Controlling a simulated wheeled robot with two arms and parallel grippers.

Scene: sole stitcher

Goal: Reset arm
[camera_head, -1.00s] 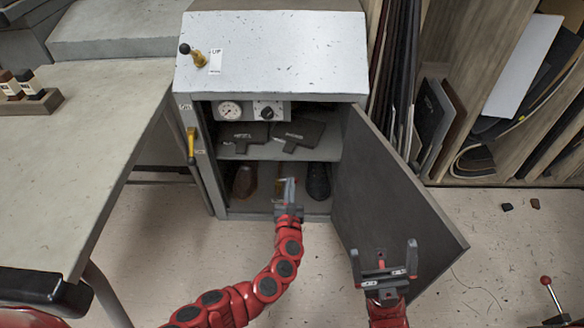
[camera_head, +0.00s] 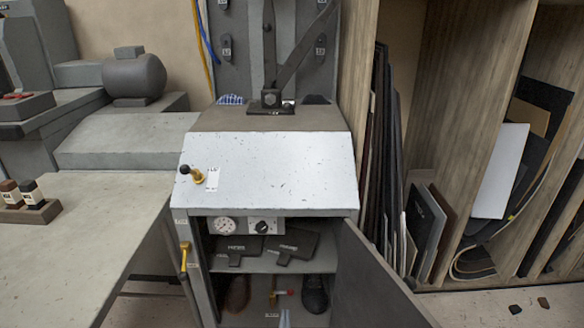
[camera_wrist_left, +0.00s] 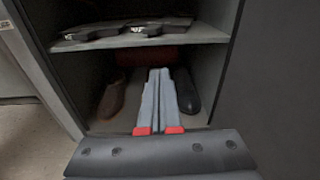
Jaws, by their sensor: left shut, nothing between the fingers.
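My left gripper (camera_head: 285,319) shows only as its fingertips at the bottom edge of the head view, in front of the open cabinet's lower compartment. In the left wrist view its two grey fingers (camera_wrist_left: 158,100) lie together, shut and empty, pointing into that compartment. A brown shoe (camera_wrist_left: 111,99) is left of the fingers and a dark shoe (camera_wrist_left: 186,91) is right of them, with neither held. My right gripper is out of view. The left arm's links are also out of the head view.
The grey cabinet (camera_head: 265,165) has its door (camera_head: 372,285) swung open to the right. Its shelf (camera_head: 262,266) bears dark flat plates (camera_head: 296,244). A workbench (camera_head: 85,235) stands left; board racks stand right.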

